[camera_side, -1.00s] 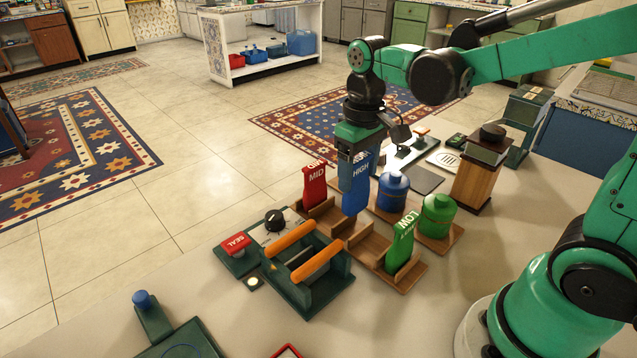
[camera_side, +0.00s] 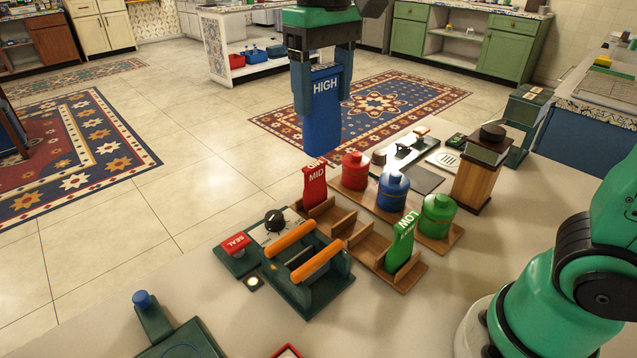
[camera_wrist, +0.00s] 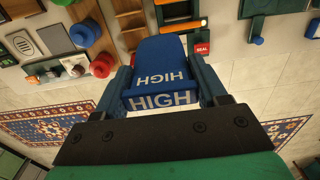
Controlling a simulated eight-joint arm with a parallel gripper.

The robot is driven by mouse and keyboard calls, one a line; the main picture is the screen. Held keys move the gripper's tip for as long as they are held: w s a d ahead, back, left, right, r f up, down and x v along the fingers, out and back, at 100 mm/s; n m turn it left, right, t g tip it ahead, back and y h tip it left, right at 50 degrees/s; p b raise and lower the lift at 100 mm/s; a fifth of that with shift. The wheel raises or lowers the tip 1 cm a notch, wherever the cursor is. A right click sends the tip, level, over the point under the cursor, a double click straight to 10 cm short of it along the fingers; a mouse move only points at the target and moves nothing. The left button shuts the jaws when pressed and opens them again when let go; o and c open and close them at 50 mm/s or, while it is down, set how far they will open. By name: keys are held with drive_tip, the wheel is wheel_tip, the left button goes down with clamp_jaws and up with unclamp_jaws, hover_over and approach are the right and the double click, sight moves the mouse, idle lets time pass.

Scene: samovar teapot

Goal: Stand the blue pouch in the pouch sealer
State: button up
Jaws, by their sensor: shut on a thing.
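The blue pouch (camera_side: 322,118), marked HIGH, hangs upright in my gripper (camera_side: 322,88), which is shut on its upper part. It is well above the table, behind and above the wooden rack. In the wrist view the pouch (camera_wrist: 160,68) lies between both fingers of my gripper (camera_wrist: 162,98). The pouch sealer (camera_side: 310,285) is a dark green base with two orange bars (camera_side: 303,256) and a gap between them. It stands front left of the rack, below and apart from the pouch. In the wrist view the sealer is partly hidden behind the pouch.
A red MID pouch (camera_side: 314,186) and a green LOW pouch (camera_side: 399,244) stand in the wooden rack (camera_side: 361,236). Red (camera_side: 355,170), blue (camera_side: 392,191) and green (camera_side: 438,215) canisters stand behind. A dial (camera_side: 274,221) and red SEAL button (camera_side: 235,244) sit beside the sealer.

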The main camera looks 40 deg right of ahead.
drive_tip(key=a, duration=0.4)
drive_tip(key=shift+s+a+f, duration=0.1)
drive_tip(key=shift+s+f, duration=0.1)
drive_tip(key=shift+f, duration=4.8)
drive_tip(key=shift+s+f, duration=0.15)
drive_tip(key=shift+f, duration=4.8)
drive_tip(key=shift+f, duration=0.1)
drive_tip(key=o, duration=1.4)
drive_tip(key=shift+o, duration=0.2)
wheel_tip(320, 180, up, 12)
drive_tip(key=s+d+f+t, duration=0.2)
drive_tip(key=d+f+t, duration=0.2)
drive_tip(key=d+t, duration=0.3)
drive_tip(key=shift+s+d+f, duration=0.2)
drive_tip(key=shift+s+d, duration=0.2)
drive_tip(key=shift+d, duration=0.85)
